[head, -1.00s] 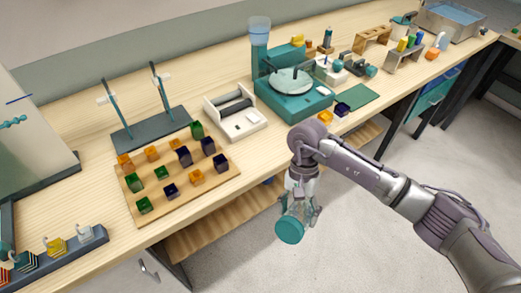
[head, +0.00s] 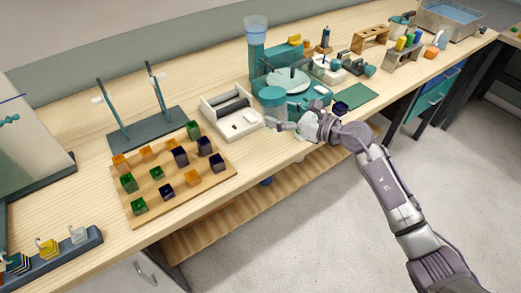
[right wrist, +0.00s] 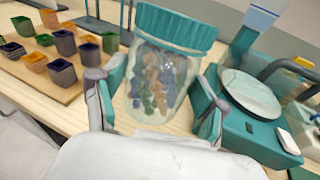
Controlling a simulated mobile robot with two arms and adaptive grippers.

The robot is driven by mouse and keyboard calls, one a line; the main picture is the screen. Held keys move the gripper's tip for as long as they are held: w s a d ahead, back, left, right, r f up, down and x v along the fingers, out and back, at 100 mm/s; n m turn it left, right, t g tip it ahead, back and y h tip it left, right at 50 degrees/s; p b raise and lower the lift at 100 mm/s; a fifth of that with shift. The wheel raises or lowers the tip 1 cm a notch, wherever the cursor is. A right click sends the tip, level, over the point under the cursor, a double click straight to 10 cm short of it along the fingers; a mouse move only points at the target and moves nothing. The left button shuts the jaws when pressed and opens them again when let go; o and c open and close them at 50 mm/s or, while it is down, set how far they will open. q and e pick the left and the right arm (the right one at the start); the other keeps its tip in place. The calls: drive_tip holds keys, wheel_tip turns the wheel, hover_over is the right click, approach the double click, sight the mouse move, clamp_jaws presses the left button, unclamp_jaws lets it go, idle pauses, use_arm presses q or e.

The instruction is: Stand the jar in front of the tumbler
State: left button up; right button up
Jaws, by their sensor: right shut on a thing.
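The jar is clear glass with a teal lid (head: 272,96) and small coloured pieces inside. In the right wrist view the jar (right wrist: 155,85) stands upright between my right gripper's fingers (right wrist: 157,108). My right gripper (head: 276,120) is shut on the jar over the bench's front part. I cannot tell whether its base touches the bench. A white machine with dark rollers (head: 246,127), which looks like the tumbler, stands just left of the jar in the head view. My left gripper is out of view.
A teal machine with a round plate (head: 290,80) stands close behind the jar; its plate also shows in the right wrist view (right wrist: 250,95). A wooden board (head: 146,222) with coloured glass cubes lies left. A dark cube (head: 340,108) and green mat (head: 350,93) are right.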

sight(267, 129)
drive_tip(key=w+d+r+m+t+h, duration=0.2)
drive_tip(key=w+d+m+t, duration=0.1)
drive_tip(key=w+d+t, duration=0.2)
drive_tip(key=s+a+f, duration=0.4)
drive_tip(key=a, duration=0.1)
drive_tip(key=s+a+f+p, duration=0.1)
drive_tip(key=s+a+f, duration=0.1)
drive_tip(key=a, duration=0.1)
drive_tip(key=shift+a+f, duration=0.2)
drive_tip(key=shift+a, duration=0.05)
drive_tip(key=shift+s+a+f, duration=0.25)
drive_tip(key=shift+a+f, duration=0.1)
drive_tip(key=shift+a, duration=0.05)
wheel_tip(267, 129, down, 4)
drive_tip(key=b, duration=0.3)
drive_tip(key=o, duration=1.6)
drive_tip(key=shift+s, duration=0.1)
